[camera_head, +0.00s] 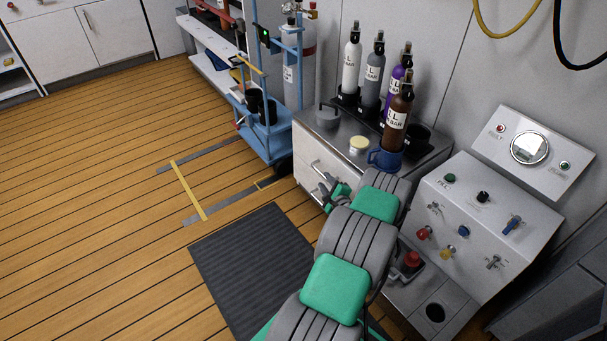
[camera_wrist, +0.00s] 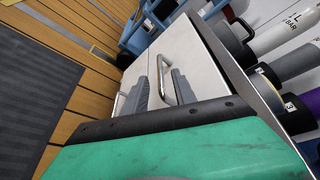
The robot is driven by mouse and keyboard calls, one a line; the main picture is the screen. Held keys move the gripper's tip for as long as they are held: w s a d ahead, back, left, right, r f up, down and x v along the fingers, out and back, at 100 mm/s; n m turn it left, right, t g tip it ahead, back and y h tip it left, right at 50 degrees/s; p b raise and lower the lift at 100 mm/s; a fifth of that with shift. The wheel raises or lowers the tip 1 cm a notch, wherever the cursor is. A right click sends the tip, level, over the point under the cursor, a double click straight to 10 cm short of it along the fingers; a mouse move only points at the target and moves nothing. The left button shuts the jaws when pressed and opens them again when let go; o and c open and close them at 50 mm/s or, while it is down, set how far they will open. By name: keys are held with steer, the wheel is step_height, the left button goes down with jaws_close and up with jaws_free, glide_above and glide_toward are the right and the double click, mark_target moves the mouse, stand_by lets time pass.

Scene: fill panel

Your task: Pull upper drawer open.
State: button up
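The upper drawer (camera_wrist: 192,58) is the white front just under the steel top, and it looks closed. Its metal bar handle (camera_wrist: 161,76) shows in the wrist view, and a drawer handle (camera_head: 315,166) shows in the head view. My gripper (camera_wrist: 163,92) is open, with one grey finger on each side of the upper handle in the wrist picture. Gaps show beside the bar; whether the fingers reach around it I cannot tell. In the head view my gripper (camera_head: 327,190) is close to the cabinet front, partly hidden by my arm.
A lower handle (camera_wrist: 117,104) sits on the front below. Several bottles (camera_head: 351,64), a blue mug (camera_head: 384,159) and a grey lidded pot (camera_head: 327,117) stand on top. A control panel (camera_head: 476,222) is right; a blue cart (camera_head: 267,138) is left. Floor by the dark mat (camera_head: 250,265) is clear.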

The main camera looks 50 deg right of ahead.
mark_target(320, 172)
steer(key=b+x, duration=0.1)
steer(key=x, duration=0.1)
steer(key=b+x, duration=0.1)
steer(key=x, duration=0.1)
steer(key=b+x, duration=0.1)
steer(key=x, duration=0.2)
steer(key=shift+d+f, duration=0.1)
steer(key=shift+f, duration=0.2)
steer(key=shift+w+d, duration=0.2)
steer(key=shift+r, duration=0.1)
jaws_close()
stand_by(0.7)
